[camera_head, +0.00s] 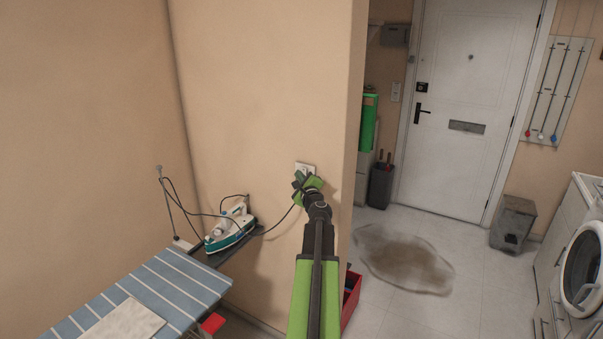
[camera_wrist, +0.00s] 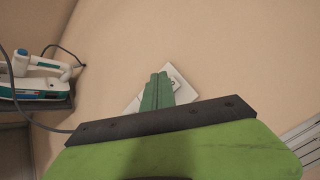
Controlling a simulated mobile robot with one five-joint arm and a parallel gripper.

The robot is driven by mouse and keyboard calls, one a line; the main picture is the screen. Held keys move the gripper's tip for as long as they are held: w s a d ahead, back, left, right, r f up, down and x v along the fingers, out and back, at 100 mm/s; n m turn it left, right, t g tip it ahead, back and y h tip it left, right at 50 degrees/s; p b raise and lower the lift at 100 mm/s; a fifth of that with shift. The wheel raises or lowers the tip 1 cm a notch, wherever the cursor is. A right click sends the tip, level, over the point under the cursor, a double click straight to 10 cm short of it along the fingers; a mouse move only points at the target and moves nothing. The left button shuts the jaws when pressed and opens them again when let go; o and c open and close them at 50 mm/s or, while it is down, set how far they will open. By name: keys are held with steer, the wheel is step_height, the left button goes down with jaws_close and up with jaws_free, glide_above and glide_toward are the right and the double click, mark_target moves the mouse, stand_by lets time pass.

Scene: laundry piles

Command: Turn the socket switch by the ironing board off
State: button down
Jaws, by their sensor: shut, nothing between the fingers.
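The white wall socket (camera_head: 306,167) is on the beige wall to the right of the ironing board (camera_head: 145,296). My gripper (camera_head: 301,182) is at the socket, its fingers shut and empty, covering much of the plate. In the wrist view my shut green fingers (camera_wrist: 157,92) lie over the middle of the white socket plate (camera_wrist: 178,82). A small part of the plate's face shows to their right. Whether the fingertips touch the plate I cannot tell. The switch's position is hidden or too small to tell.
An iron (camera_head: 231,228) stands on the board's end rest, its dark cord running to the socket area beside my gripper. A red box (camera_head: 351,298) is on the floor right of my arm. The wall ends in a corner right of the socket.

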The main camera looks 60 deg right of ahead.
steer(key=a, duration=0.5)
steer(key=shift+f+b, duration=0.3)
